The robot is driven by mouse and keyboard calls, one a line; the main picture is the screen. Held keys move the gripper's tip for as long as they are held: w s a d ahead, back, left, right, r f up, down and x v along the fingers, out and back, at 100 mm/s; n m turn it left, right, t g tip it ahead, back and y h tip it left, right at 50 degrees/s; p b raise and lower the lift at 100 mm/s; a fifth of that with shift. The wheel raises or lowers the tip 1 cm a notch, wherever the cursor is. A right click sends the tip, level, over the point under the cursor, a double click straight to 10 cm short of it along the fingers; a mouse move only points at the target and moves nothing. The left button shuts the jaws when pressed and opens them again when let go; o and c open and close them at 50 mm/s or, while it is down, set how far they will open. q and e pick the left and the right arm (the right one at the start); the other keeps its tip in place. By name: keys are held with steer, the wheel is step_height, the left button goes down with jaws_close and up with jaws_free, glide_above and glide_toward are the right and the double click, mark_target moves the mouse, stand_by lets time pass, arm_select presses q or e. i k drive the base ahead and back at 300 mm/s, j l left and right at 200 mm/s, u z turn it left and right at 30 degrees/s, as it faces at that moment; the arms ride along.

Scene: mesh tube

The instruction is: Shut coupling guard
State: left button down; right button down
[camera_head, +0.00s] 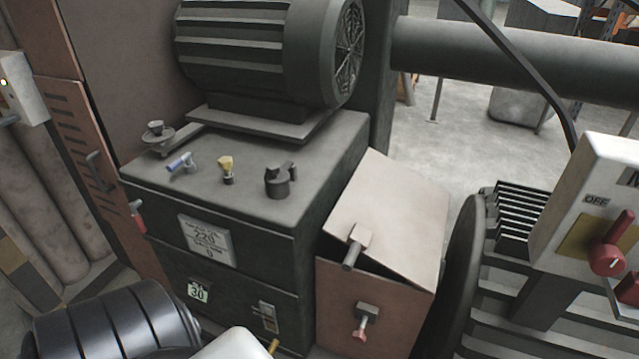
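The coupling guard looks like the brown box at the right side of the dark machine cabinet. Its pale lid (388,215) is tilted up, with a dark wedge-shaped gap between it and the box front (385,305). A handle (354,248) sticks out from the lid's lower left edge. A small latch with a red tip (363,322) is on the box front below the gap. Neither of my grippers shows in the head view. A rounded white shape at the bottom edge may be part of my arm; I cannot tell.
The cabinet (330,160) carries a large motor (270,50) and several small valves. A finned machine with a control box and red switch (607,258) stands close on the right. A thick pipe (520,55) runs behind. A black ribbed cylinder fills the lower left.

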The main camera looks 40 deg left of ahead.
mark_target(386, 213)
steer(key=u, duration=0.45)
steer(key=k+l+u, duration=0.1)
steer(key=u, duration=0.75)
steer(key=k+u, duration=0.1)
steer(key=u, duration=0.35)
steer(key=k+u, duration=0.25)
steer(key=k+j, duration=0.05)
